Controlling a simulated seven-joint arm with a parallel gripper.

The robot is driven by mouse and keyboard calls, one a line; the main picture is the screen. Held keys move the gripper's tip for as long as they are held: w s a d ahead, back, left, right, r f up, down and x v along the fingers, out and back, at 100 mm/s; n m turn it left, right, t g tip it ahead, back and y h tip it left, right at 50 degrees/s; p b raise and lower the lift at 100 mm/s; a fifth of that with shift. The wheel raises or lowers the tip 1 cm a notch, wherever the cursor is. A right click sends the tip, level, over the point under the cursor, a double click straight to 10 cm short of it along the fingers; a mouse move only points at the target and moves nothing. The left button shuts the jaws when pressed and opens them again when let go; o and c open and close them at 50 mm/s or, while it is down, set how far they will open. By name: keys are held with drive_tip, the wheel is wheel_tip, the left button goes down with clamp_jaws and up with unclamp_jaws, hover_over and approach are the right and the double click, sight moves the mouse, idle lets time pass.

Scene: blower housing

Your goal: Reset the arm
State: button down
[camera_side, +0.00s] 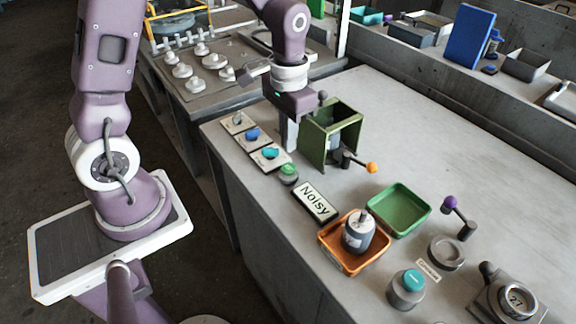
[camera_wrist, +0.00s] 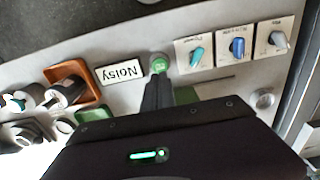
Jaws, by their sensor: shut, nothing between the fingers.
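My gripper (camera_side: 289,140) points down over the bench at the left side of the green blower housing (camera_side: 331,132). In the wrist view the dark fingers of my gripper (camera_wrist: 158,88) show just below the green button (camera_wrist: 159,64). A crank with an orange knob (camera_side: 371,167) sticks out from the front of the housing. I cannot tell from these views whether the fingers touch anything.
Three switch panels with grey, blue (camera_side: 252,134) and teal (camera_side: 270,153) knobs lie along the bench edge. The "Noisy" sign (camera_side: 315,203), an orange tray (camera_side: 330,246) with a bottle-like part (camera_side: 358,232) and a green tray (camera_side: 399,210) follow. The bench behind is clear.

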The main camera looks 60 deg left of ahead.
drive_tip(key=shift+r, duration=0.4)
drive_tip(key=s+d+r+t, duration=0.3)
drive_tip(key=s+r+t, duration=0.2)
drive_tip(key=s+r, duration=0.9)
drive_tip(key=s, duration=0.3)
drive_tip(key=shift+r+t, duration=0.3)
drive_tip(key=shift+r, duration=0.05)
drive_tip(key=shift+w, duration=0.1)
idle(1.3)
